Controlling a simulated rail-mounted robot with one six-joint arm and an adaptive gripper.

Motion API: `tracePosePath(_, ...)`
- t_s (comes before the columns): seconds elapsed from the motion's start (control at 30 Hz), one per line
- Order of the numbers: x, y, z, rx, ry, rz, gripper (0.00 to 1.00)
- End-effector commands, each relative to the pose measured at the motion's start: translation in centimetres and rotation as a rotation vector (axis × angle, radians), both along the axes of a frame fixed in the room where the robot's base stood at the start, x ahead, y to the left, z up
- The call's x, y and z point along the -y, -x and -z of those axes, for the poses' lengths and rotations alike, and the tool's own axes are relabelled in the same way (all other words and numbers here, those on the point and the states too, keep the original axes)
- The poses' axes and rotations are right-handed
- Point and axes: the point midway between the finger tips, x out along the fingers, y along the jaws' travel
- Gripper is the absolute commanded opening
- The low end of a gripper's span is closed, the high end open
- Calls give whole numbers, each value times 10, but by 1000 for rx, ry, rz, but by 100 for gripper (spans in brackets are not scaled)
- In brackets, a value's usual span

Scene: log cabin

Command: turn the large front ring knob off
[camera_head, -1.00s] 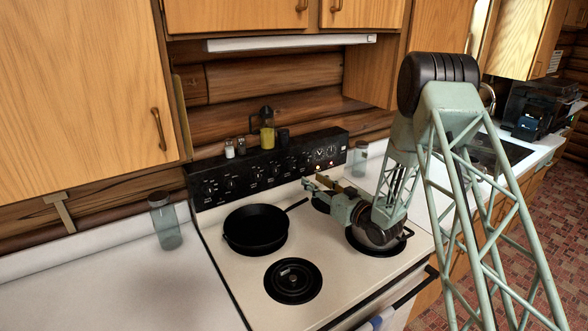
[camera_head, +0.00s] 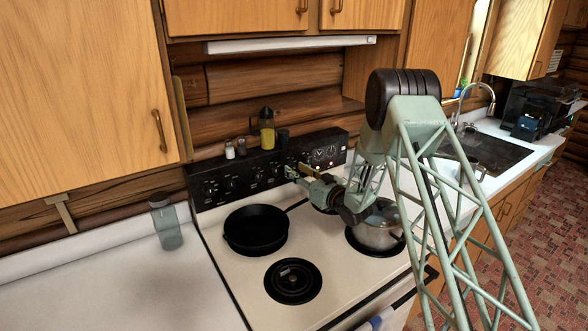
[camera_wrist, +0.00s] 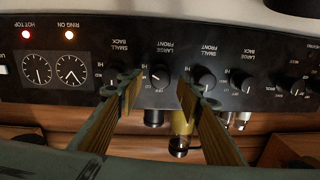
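The large front knob (camera_wrist: 205,78) is a round black knob with a pale pointer line on the stove's black control panel. Its label is upside down in the wrist view. My gripper (camera_wrist: 158,92) is open and empty, with its fingers spread close to the panel. In the head view my gripper (camera_head: 300,170) is at the right part of the panel and hides some knobs.
A black skillet (camera_head: 256,230) and a steel pot (camera_head: 378,230) stand on the stove below the panel. An oil bottle (camera_head: 267,130) and shakers stand on top of the panel. The hot top light (camera_wrist: 26,34) and ring on light (camera_wrist: 69,34) are lit.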

Motion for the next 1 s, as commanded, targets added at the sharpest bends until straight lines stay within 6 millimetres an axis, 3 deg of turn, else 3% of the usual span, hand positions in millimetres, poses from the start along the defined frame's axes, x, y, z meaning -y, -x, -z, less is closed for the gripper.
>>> tracePosePath(0.23, -10, -12, 0, 1, -1, 0, 34)
tracePosePath(0.6, -12, -14, 0, 0, 0, 1, 34)
tracePosePath(0.9, -12, -14, 0, 0, 0, 1, 9)
tracePosePath(1.0, -12, -14, 0, 0, 0, 0, 9)
